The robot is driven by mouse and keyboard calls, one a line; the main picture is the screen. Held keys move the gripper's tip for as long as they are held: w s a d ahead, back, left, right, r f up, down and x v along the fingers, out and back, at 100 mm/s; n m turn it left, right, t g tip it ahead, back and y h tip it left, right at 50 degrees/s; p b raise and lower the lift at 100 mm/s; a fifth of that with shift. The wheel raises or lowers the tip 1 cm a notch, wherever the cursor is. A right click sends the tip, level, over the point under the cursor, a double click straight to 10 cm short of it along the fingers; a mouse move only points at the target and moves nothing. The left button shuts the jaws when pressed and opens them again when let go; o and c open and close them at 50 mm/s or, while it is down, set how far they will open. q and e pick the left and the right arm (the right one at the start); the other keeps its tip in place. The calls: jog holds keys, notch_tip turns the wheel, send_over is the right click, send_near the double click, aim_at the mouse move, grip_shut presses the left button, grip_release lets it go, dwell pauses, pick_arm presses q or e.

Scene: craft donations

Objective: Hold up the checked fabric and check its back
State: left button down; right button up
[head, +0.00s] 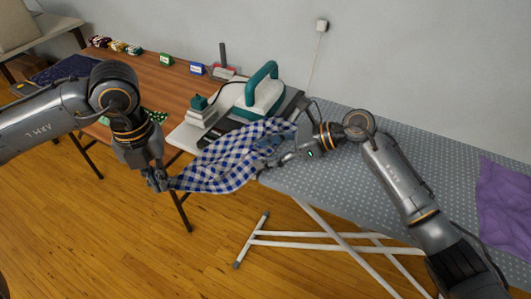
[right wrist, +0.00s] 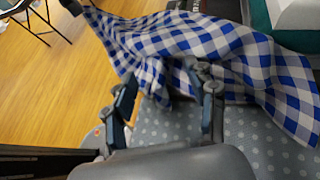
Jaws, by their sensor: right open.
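The blue-and-white checked fabric (head: 222,160) hangs slanting off the grey dotted ironing board's left end, with its upper part lying by the iron; it fills the upper middle of the right wrist view (right wrist: 215,45). My left gripper (head: 159,182) appears shut on the fabric's left corner, out over the floor. My right gripper (head: 266,166) is open at the fabric's right lower edge. In the right wrist view its two fingers (right wrist: 165,85) are spread, with fabric folds just beyond and partly between them. I cannot tell whether they touch it. Most of the fabric's back is hidden.
The teal-and-white iron (head: 262,95) stands right behind the fabric. The ironing board (head: 330,180) runs to the right, with a purple cloth (head: 503,205) at its far end. A wooden table (head: 140,75) with small labelled stacks is at the back left.

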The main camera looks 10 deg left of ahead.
jog(key=shift+a, duration=0.2)
grip_shut()
dwell(0.5)
dwell(0.3)
dwell(0.8)
jog(key=shift+r, duration=2.45)
